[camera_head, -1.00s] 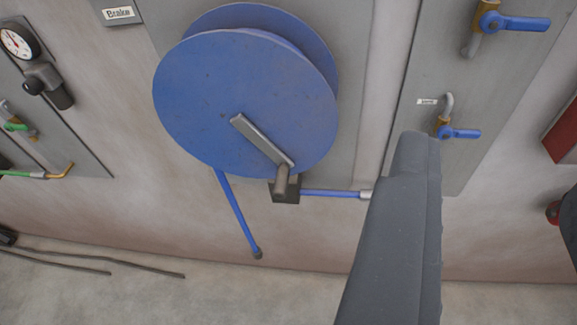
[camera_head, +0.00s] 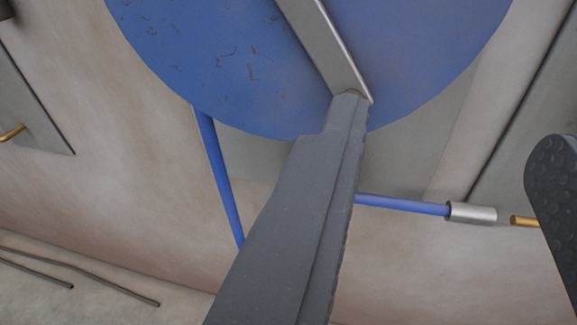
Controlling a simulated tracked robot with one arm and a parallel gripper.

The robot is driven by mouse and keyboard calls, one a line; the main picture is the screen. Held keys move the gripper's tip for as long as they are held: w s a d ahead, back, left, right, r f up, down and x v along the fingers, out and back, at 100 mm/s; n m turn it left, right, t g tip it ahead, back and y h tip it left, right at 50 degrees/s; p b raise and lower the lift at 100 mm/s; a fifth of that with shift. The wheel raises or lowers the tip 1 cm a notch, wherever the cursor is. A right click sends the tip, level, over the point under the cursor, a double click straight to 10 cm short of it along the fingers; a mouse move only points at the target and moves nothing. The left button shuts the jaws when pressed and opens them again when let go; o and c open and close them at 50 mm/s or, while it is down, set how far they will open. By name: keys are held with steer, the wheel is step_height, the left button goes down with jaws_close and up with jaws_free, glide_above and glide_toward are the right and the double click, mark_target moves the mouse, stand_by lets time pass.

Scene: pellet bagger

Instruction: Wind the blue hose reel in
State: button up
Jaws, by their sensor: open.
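The blue hose reel (camera_head: 215,65) fills the upper part of the view, mounted on the wall. Its grey crank arm (camera_head: 328,48) runs down to the right across the disc. The crank's knob is hidden behind the tip of my left finger. My gripper (camera_head: 445,125) is open, with one finger over the lower end of the crank and the other at the right edge. I cannot tell whether the left finger touches the crank. The blue hose (camera_head: 222,185) hangs down from the reel at the left of that finger.
Dark rods (camera_head: 85,276) lie at the lower left.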

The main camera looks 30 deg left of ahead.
step_height(320, 180, down, 7)
steer(key=s+a+n+y, duration=0.1)
steer(key=a, duration=0.2)
steer(key=x, duration=1.2)
steer(key=shift+r, duration=0.15)
steer(key=shift+w+a+r, duration=0.15)
steer(key=shift+w, duration=0.5)
jaws_close()
